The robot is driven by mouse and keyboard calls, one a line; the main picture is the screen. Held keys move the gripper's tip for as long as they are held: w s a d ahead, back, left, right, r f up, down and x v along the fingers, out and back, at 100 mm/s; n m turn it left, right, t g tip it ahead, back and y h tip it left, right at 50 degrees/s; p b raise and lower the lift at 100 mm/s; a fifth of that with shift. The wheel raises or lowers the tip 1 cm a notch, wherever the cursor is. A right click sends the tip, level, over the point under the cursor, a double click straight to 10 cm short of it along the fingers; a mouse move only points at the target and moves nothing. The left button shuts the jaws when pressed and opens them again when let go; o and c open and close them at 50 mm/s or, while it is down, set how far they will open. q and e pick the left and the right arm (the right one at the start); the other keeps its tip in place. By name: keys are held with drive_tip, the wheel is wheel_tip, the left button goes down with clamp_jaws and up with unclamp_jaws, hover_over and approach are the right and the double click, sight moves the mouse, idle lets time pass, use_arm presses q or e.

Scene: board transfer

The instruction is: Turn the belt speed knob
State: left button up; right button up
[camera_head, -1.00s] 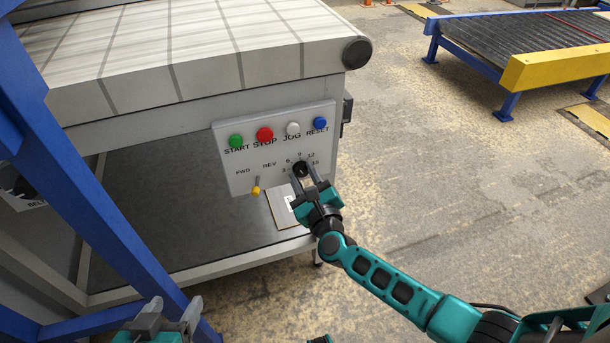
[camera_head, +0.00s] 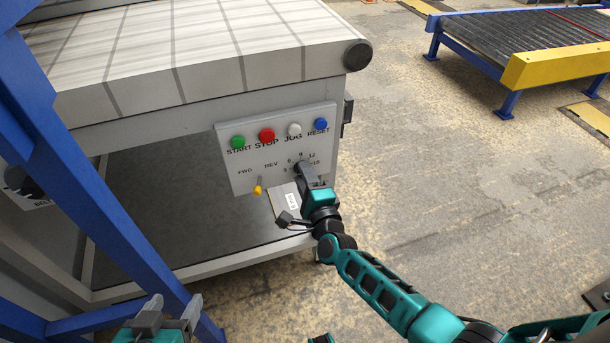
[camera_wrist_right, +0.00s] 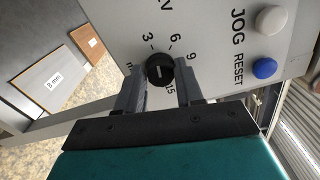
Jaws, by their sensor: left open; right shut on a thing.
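The belt speed knob (camera_wrist_right: 160,70) is a round black dial with a light pointer mark, in the wrist view. It sits on the grey control panel (camera_head: 240,183), ringed by numbers from 3 to 15. My right gripper (camera_wrist_right: 160,88) is shut on the knob, one finger on each side. In the head view my right gripper (camera_head: 303,170) covers most of the knob. My left gripper (camera_head: 172,312) is open and empty at the bottom left, away from the panel.
Green START (camera_head: 237,142), red STOP (camera_head: 267,135), white JOG (camera_head: 294,130) and blue RESET (camera_head: 321,124) buttons line the panel's top. A blue post (camera_head: 95,210) stands at left.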

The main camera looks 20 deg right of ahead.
drive_tip(key=shift+n, duration=1)
drive_tip(key=o, duration=1)
drive_tip(key=s+p, duration=0.1)
drive_tip(key=s, duration=0.5)
drive_tip(key=s+p, duration=0.2)
drive_tip(key=s, duration=0.5)
drive_tip(key=shift+d, duration=0.2)
